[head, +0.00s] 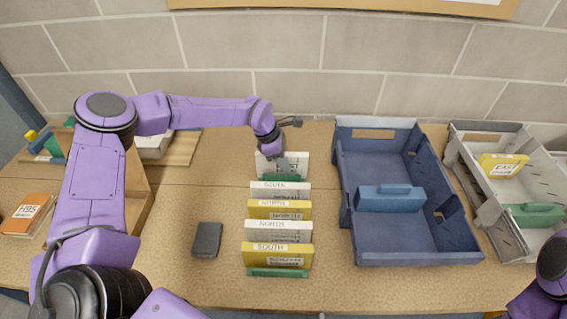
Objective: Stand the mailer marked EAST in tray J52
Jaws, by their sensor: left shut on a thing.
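My left gripper (277,163) is shut at the back of a row of mailers, on a white mailer (296,161) whose marking is hidden. In front of it stand a white mailer marked SOUTH (280,187), a yellow one marked NORTH (279,208), a white one marked NORTH (279,231) and a yellow one marked SOUTH (278,254). A yellow mailer marked EAST (503,165) leans in the grey tray (489,213) at the right. A blue tray (406,256) stands left of it. I can read no J52 on either tray. My right gripper is out of view.
A blue block (389,198) lies across the blue tray, and a green block (533,214) is in the grey one. A dark flat box (207,239) lies left of the row. An orange item marked H95 (27,215) is at far left. A wall closes the back.

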